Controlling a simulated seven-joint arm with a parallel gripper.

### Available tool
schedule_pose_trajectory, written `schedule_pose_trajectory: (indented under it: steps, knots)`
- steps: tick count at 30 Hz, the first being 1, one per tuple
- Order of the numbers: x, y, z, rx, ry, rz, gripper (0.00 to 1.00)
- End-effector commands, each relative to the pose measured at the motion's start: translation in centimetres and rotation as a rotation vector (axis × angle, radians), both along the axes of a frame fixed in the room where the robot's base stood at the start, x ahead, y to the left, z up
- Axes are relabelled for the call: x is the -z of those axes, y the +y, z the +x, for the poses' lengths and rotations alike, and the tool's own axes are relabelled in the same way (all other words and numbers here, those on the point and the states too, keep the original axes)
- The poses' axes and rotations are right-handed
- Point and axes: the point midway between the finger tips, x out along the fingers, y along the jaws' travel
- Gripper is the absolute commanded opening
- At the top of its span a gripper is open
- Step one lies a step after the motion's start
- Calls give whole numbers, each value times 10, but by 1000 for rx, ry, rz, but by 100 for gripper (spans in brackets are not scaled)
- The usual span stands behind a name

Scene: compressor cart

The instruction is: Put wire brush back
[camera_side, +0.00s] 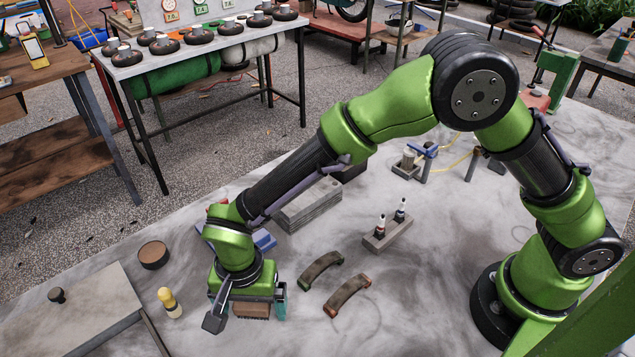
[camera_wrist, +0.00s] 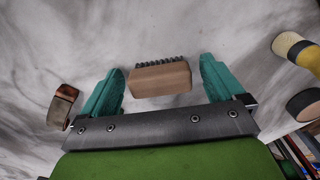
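The wire brush (camera_wrist: 160,79), a wooden block with a row of dark bristles along one edge, lies between my gripper's fingers in the wrist view. My gripper (camera_wrist: 162,66) is open, with teal fingers either side of the brush and a visible gap on each side. In the side view a brown block, which looks like the brush (camera_side: 252,310), shows low under my gripper (camera_side: 250,305). I cannot tell the exact height of the fingertips above the table.
Two curved shoes (camera_side: 321,268) (camera_side: 347,296) lie right of my gripper. Grey slabs (camera_side: 308,206) lie behind.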

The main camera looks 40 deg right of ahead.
Motion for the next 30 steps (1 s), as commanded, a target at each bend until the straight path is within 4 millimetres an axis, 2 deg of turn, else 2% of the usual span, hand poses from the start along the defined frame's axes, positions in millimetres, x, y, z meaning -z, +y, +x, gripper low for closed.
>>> schedule_pose_trajectory:
  steps: [8, 11, 21, 30]
  knots:
    - [-7, 1, 0, 0, -2, 2, 96]
    - [-21, 1, 1, -1, -4, 4, 96]
    - [-92, 1, 0, -1, -4, 3, 96]
    - [-127, -4, 2, -4, -6, 7, 96]
